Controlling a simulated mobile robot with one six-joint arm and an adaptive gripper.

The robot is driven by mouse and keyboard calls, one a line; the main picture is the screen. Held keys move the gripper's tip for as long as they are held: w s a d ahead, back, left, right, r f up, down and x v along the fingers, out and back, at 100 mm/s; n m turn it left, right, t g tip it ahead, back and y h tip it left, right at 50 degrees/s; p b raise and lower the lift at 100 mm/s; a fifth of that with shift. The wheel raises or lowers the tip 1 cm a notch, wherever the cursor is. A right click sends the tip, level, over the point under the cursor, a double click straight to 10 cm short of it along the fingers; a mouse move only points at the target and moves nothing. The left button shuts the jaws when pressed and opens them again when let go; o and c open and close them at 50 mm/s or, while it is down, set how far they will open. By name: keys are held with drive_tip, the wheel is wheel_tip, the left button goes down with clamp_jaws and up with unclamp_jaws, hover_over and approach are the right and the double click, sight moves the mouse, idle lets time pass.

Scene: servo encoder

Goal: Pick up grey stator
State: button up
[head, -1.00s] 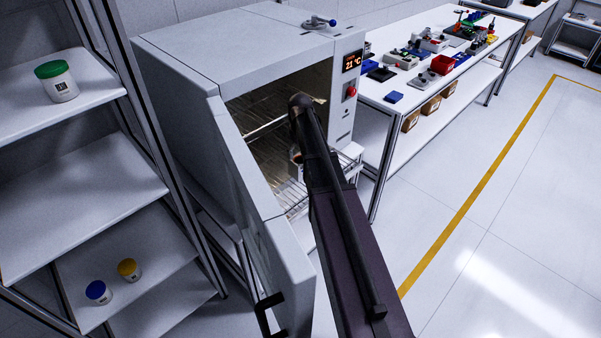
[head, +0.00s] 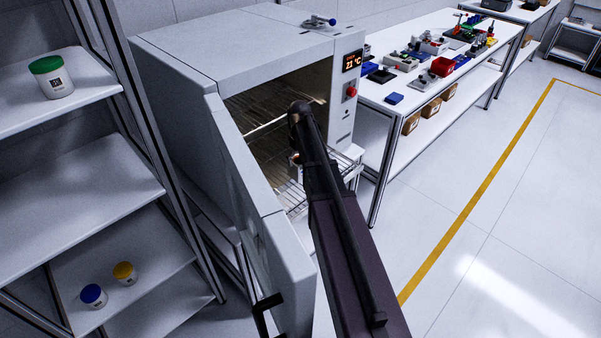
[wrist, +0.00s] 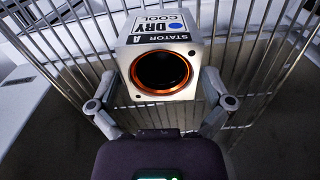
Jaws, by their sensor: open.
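The grey stator (wrist: 160,62) sits on a wire rack (wrist: 262,45) in the wrist view. It is a pale grey block with a round copper-ringed bore and a label reading "STATOR A", "DRY" and "COOL". My gripper (wrist: 160,92) is open, with one finger on each side of the stator's near end. I see no clear grip on it, and cannot tell whether either finger touches it. In the head view my arm reaches toward the open oven (head: 225,48) and hides my gripper and most or all of the stator.
The oven door (head: 260,210) stands open left of my arm. A shelf rack (head: 80,200) with a few jars is further left. A white workbench (head: 400,105) with many parts stands to the right. The floor right of my arm is clear.

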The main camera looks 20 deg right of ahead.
drive_tip(key=shift+f+b, duration=1.2)
drive_tip(key=shift+f, duration=0.3)
drive_tip(key=shift+c, duration=0.2)
drive_tip(key=c, duration=1)
